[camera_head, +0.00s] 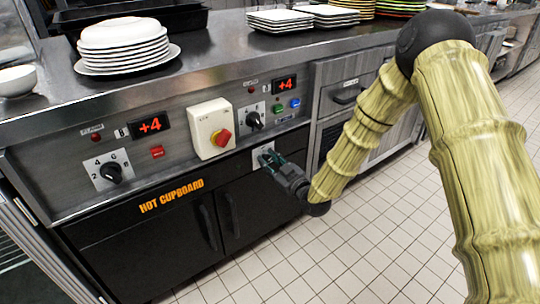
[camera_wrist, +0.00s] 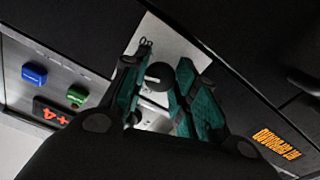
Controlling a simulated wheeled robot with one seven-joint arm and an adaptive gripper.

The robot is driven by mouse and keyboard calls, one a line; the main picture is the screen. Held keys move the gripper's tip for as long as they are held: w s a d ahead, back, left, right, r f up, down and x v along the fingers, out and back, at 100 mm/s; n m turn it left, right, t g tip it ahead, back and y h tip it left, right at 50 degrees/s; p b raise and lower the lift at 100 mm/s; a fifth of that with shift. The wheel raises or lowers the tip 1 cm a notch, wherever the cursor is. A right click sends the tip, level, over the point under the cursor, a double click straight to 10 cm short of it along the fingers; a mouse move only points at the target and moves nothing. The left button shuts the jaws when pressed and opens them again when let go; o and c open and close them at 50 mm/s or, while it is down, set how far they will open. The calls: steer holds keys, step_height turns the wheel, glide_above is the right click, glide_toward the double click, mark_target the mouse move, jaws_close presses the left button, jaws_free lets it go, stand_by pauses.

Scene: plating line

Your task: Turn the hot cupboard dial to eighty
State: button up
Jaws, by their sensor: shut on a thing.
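The hot cupboard dial is a black knob on a white plate (camera_head: 257,153), low on the dark cupboard front, right of the orange "HOT CUPBOARD" lettering (camera_head: 171,196). In the head view my gripper (camera_head: 268,159) covers the knob. In the wrist view the knob (camera_wrist: 158,76) shows a pale mark and sits between my teal fingers (camera_wrist: 165,95), in front of the white plate (camera_wrist: 190,45). My gripper is shut on the knob. The scale numbers are hidden or too small to read, so I cannot tell the setting.
Stacked plates (camera_head: 125,45) stand on the counter. Door handles (camera_head: 208,228) project below. The tiled floor (camera_head: 350,240) is clear.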

steer(key=m+p, duration=0.2)
steer(key=m, duration=0.2)
steer(key=shift+d+r+m+p, duration=0.1)
steer(key=shift+r+m+p, duration=0.05)
steer(key=shift+m+p, duration=0.25)
steer(key=m+p, duration=0.1)
steer(key=m, duration=0.3)
steer(key=shift+m+p, duration=0.3)
steer(key=o, duration=1.1)
steer(key=shift+c, duration=0.2)
steer(key=v, duration=1.2)
